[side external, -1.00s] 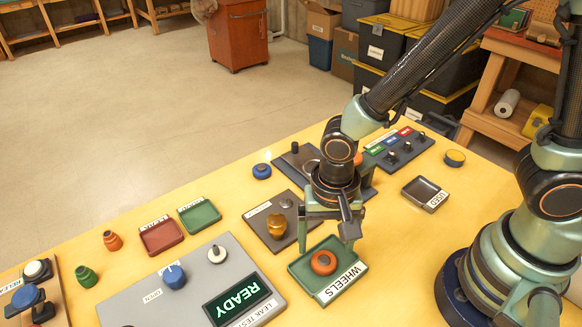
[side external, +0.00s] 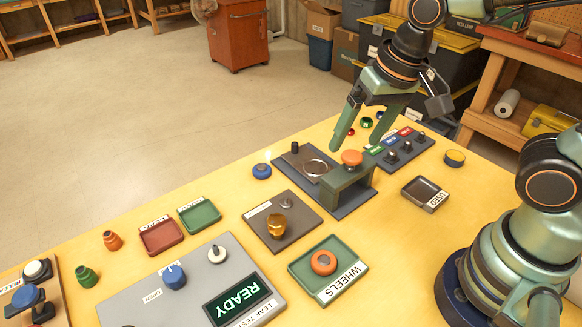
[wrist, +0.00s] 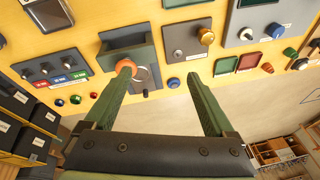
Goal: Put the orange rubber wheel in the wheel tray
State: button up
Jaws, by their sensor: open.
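The orange rubber wheel (side external: 324,262) lies flat inside the green wheel tray (side external: 298,273), which is labelled WHEELS, in the side external view. Nothing touches the wheel there except the tray. My gripper (side external: 355,146) is raised well away from the tray, towards the back of the table, near a press-like fixture with an orange knob (side external: 352,157). Its fingers are spread and empty, also in the wrist view (wrist: 160,72). There the left fingertip overlaps the orange knob (wrist: 126,66); I cannot tell whether they touch.
The fixture (side external: 345,185) stands behind the tray, with a switch panel (side external: 398,153) to its right. A board with a gold knob (side external: 277,226) and a grey leak-test panel (side external: 190,286) are left of the tray. A dark USED tray (side external: 425,192) is to the right, with clear table around it.

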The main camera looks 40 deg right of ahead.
jog(key=d+r+n+t, duration=0.2)
jog(key=d+r+n, duration=0.1)
jog(key=d, duration=0.4)
jog(key=shift+d+r+h, duration=0.2)
jog(key=shift+r+h, duration=0.2)
jog(key=shift+r, duration=0.2)
jog(key=shift+s, duration=0.1)
dwell(0.3)
